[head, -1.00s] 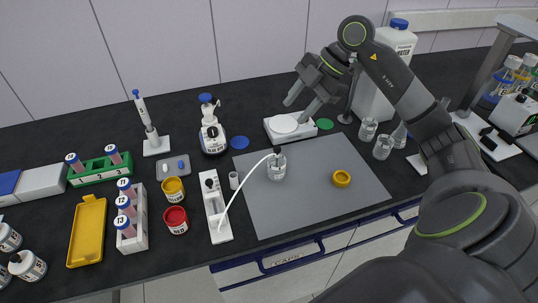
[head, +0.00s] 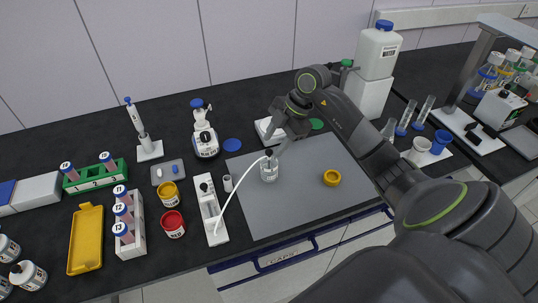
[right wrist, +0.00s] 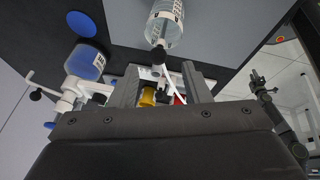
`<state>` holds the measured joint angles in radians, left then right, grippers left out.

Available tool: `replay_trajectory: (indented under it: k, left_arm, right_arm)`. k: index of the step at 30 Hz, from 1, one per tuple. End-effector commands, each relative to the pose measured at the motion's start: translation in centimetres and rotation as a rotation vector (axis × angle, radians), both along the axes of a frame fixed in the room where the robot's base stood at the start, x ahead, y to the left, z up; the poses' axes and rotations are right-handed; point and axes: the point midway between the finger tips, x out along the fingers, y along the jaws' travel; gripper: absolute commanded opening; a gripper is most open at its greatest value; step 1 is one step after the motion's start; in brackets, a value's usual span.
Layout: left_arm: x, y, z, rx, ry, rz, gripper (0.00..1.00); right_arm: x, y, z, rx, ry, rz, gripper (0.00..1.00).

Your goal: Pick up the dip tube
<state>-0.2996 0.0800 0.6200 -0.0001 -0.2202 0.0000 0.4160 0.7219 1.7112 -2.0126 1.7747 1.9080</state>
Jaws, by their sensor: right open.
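A clear bottle with a white label (head: 269,172) stands on the grey mat. A thin white curved tube, which looks like the dip tube (head: 234,189), runs from the black fitting on the bottle's top down to a white holder (head: 213,219) on the left. The bottle (right wrist: 164,24) also shows there. I cannot tell whether either finger touches them.
A yellow jar (head: 169,194) and red jar (head: 173,225) stand left of the white holder. The mat's front part is clear.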

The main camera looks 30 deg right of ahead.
Motion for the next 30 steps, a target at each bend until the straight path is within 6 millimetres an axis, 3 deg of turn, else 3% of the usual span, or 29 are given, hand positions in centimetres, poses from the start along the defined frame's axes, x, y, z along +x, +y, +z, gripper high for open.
replay_trajectory:
  k: [12, 21, 30]
  left_arm:
    - [0.0, 0.0, 1.9, 0.0, 0.0, 0.0, 0.31]
    - [0.0, 0.0, 1.9, 0.0, 0.0, 0.0, 0.31]
    - [0.0, 0.0, 1.9, 0.0, 0.0, 0.0, 0.31]
  right_arm:
    - [1.1, 1.4, -4.4, 0.004, 0.002, 0.0, 0.43]
    - [1.2, 1.6, -5.0, 0.001, 0.0, 0.0, 0.43]
    - [1.2, 1.5, -5.0, 0.001, 0.0, 0.0, 0.05]
